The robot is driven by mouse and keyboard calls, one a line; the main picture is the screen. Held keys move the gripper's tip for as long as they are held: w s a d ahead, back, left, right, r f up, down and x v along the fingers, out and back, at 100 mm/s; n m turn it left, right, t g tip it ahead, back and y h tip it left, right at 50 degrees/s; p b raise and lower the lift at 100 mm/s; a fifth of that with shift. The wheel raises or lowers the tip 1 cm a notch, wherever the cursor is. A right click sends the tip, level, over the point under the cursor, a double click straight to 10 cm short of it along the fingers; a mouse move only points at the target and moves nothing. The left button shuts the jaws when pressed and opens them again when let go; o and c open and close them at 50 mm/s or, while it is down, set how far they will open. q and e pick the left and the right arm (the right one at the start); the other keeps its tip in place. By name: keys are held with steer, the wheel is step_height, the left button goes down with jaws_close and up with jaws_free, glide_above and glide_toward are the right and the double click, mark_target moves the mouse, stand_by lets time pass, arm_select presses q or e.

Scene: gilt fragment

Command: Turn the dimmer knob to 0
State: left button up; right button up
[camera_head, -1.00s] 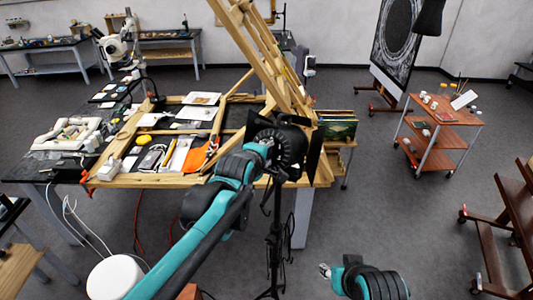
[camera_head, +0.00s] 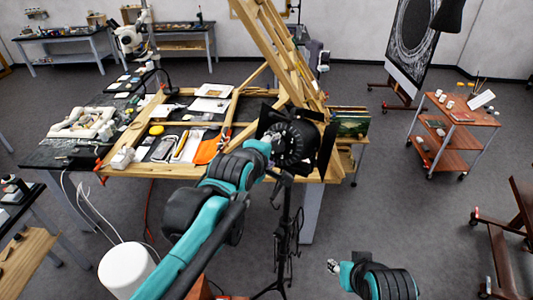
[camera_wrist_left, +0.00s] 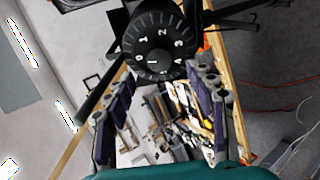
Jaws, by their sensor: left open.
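The dimmer knob (camera_wrist_left: 153,58) is a round black dial with white numbers in the left wrist view, on the back of a black stage lamp (camera_head: 296,145). Digits 0 to 4 are readable around it; a small pale mark shows near its middle, but I cannot tell its exact setting. My left gripper (camera_head: 268,146) is at the lamp's back. In the left wrist view its two fingers (camera_wrist_left: 164,82) are spread, one on each side below the knob, with nothing between them. I cannot tell whether they touch it. My right gripper (camera_head: 334,267) is low at the front, its jaws too small to read.
The lamp stands on a black tripod (camera_head: 283,240). Behind it is a worktable with a wooden frame (camera_head: 150,172), tools and papers. A white cylinder (camera_head: 127,268) stands at lower left. A red-brown trolley (camera_head: 455,140) is at right, with open floor between.

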arm_select(q)
steer(key=shift+v, duration=2.35)
steer(key=shift+w, duration=0.1)
arm_select(e)
steer(key=shift+w, duration=0.1)
